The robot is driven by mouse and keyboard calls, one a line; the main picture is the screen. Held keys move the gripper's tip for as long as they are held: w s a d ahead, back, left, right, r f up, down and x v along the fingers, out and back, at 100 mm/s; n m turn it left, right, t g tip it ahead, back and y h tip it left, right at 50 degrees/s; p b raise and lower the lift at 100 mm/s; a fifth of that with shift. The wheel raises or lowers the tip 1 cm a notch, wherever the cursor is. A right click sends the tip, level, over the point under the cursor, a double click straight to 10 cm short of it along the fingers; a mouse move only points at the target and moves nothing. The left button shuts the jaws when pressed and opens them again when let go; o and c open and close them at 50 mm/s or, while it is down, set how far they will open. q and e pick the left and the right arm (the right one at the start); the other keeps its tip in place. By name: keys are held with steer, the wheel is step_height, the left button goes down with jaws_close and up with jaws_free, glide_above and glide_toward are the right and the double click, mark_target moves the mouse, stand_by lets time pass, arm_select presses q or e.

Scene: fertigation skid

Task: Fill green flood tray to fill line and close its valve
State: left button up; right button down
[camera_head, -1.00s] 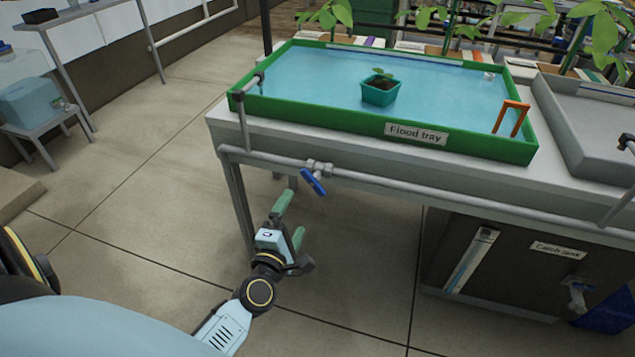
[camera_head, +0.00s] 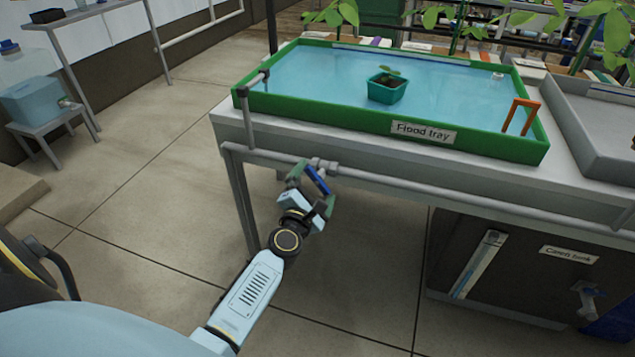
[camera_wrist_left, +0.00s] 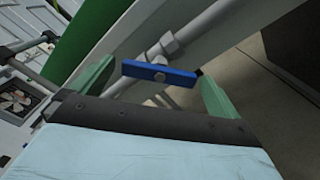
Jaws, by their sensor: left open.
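The green flood tray (camera_head: 340,116) stands on a grey bench with a sheet of blue water in it. A teal pot with a seedling (camera_head: 387,88) stands in the water. I cannot read the water level against a fill line. The blue valve handle (camera_head: 317,179) sits on the grey pipe along the bench front; it also shows in the left wrist view (camera_wrist_left: 158,73). My left gripper (camera_head: 313,181) is open at the valve, its green fingers on either side of the blue handle. Whether they touch it is unclear. My right gripper is not in view.
The grey supply pipe (camera_head: 440,190) runs along the bench front. An orange bracket (camera_head: 537,103) stands at the tray's right end. A second, grey tray (camera_head: 590,150) is at the right. The catch tank (camera_head: 530,255) is below the bench.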

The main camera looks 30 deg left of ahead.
arm_select(q)
steer(key=shift+x, duration=1.1)
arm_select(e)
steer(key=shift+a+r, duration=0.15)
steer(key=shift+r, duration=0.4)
arm_select(q)
steer(key=c, duration=0.9)
